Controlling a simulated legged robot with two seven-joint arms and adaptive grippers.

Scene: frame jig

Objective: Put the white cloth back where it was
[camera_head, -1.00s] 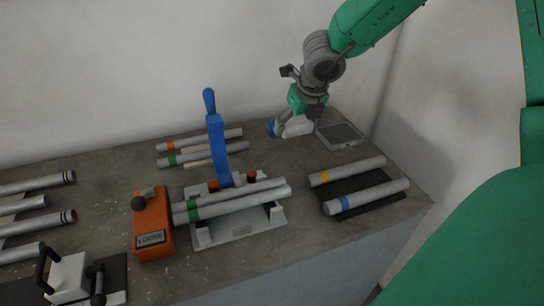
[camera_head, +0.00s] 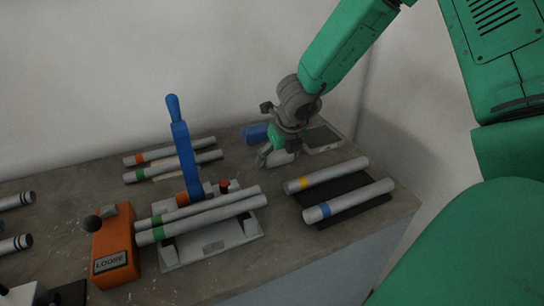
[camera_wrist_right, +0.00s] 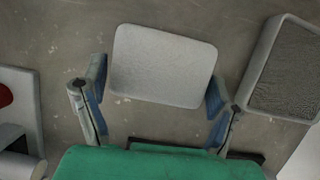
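The white cloth (camera_head: 281,158) is a pale rounded rectangle near the back right of the bench in the head view, partly hidden by my right gripper. In the right wrist view the cloth (camera_wrist_right: 163,65) lies between the two blue-padded fingers, which are set wide, one at each side edge. My right gripper (camera_head: 277,155) points down and appears closed on the cloth across its width; it also shows in the right wrist view (camera_wrist_right: 158,100). I cannot tell whether the cloth touches the bench. My left gripper is not in view.
A grey tray (camera_head: 322,140) stands just right of the cloth, and a blue object (camera_head: 255,132) behind it. A dark mat (camera_head: 340,194) with two tubes lies in front. The clamp jig with blue lever (camera_head: 185,155) and an orange "LOOSE" block (camera_head: 112,245) are left.

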